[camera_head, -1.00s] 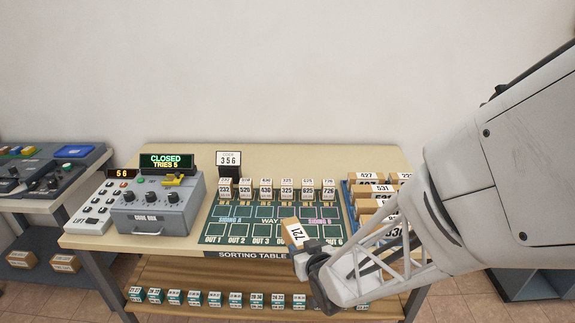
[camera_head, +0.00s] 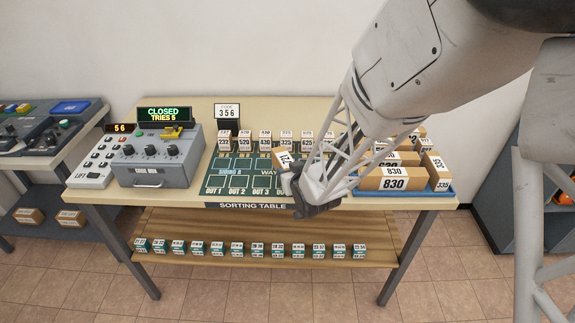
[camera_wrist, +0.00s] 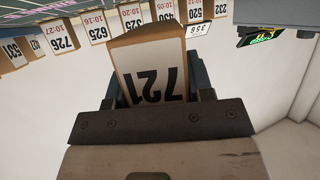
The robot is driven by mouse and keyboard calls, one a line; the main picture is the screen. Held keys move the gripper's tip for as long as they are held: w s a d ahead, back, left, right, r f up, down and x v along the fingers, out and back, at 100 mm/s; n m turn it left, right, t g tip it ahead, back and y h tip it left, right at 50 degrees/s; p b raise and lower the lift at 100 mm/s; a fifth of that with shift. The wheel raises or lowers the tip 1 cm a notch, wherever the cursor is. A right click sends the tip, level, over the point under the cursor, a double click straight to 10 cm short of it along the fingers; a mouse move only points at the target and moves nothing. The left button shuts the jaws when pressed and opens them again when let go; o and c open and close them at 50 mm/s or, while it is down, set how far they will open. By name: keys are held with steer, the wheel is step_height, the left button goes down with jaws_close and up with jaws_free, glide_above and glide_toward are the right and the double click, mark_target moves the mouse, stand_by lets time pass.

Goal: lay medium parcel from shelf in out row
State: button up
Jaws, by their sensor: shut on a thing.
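A brown parcel with a white 721 label (camera_head: 284,161) is held over the green sorting mat (camera_head: 212,176). The parcel also shows in the wrist view (camera_wrist: 150,62), its label upside down there. My gripper (camera_head: 290,177) is shut on the parcel, with one finger on each side in the wrist view (camera_wrist: 155,88). The out row runs along the mat's front edge. OUT 1 (camera_head: 213,190), OUT 2 (camera_head: 238,190) and OUT 3 (camera_head: 261,190) show bare; my gripper and arm hide the slots to the right. I cannot tell the parcel's height above the mat.
Several small labelled parcels (camera_head: 265,141) stand along the mat's back edge. A blue tray (camera_head: 405,193) of larger parcels is at right. A grey code box (camera_head: 156,157) stands at left. The lower shelf (camera_head: 275,262) holds a row of small teal-and-white boxes (camera_head: 236,250).

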steer(key=shift+w+a+f, duration=0.1)
steer(key=shift+w+a, duration=0.1)
steer(key=shift+w, duration=0.45)
steer(key=shift+w+a, duration=0.2)
steer(key=shift+w, duration=0.45)
steer(key=shift+w, duration=0.1)
steer(key=shift+w+a, duration=0.1)
steer(key=shift+w, duration=0.1)
steer(key=shift+w+f, duration=0.1)
steer(key=shift+f, duration=1.7)
steer(key=shift+f, duration=0.15)
steer(key=o, duration=1.1)
steer(key=shift+c, duration=0.2)
steer(key=shift+r, duration=0.2)
